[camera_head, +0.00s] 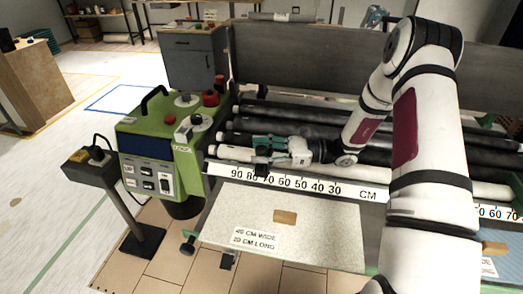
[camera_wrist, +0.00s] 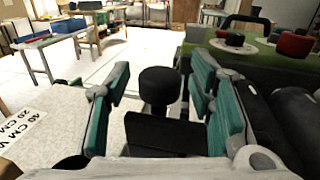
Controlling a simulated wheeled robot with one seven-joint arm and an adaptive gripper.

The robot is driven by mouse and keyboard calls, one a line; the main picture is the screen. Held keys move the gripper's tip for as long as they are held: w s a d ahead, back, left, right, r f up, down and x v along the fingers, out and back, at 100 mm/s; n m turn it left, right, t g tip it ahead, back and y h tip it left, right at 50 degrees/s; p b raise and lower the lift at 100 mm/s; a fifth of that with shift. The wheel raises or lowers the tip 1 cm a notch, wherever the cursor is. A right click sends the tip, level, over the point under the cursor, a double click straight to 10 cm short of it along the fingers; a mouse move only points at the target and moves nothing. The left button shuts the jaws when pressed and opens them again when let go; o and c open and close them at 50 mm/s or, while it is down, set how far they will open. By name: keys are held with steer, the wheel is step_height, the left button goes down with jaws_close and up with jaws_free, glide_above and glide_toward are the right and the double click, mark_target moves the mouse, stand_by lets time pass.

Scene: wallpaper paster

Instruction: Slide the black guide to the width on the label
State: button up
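The black guide (camera_head: 262,168) stands at the ruler (camera_head: 300,183), roughly between the 80 and 70 marks. In the wrist view its round black knob (camera_wrist: 160,85) and flat plate (camera_wrist: 165,133) sit between the teal fingers of my gripper (camera_wrist: 160,100). The fingers are apart, and gaps show on both sides of the knob. In the head view my gripper (camera_head: 266,146) reaches left over the rollers to the guide. The label (camera_head: 256,238) reads 40 CM WIDE, 20 CM LONG. It lies on the pale speckled sheet (camera_head: 325,225).
A wooden block (camera_head: 285,217) lies on the sheet. Black rollers (camera_head: 285,130) run behind the ruler. A green control box (camera_head: 150,140) with red knobs stands at the left end. The ruler's lower numbers run rightward, toward my arm.

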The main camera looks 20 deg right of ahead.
jaws_close()
steer(key=v, duration=0.3)
steer(key=s+v, duration=0.1)
steer(key=v, duration=0.6)
steer(key=shift+s+a, duration=0.35)
steer(key=shift+s, duration=0.05)
steer(key=shift+o, duration=0.3)
jaws_free()
steer(key=v, duration=1.2)
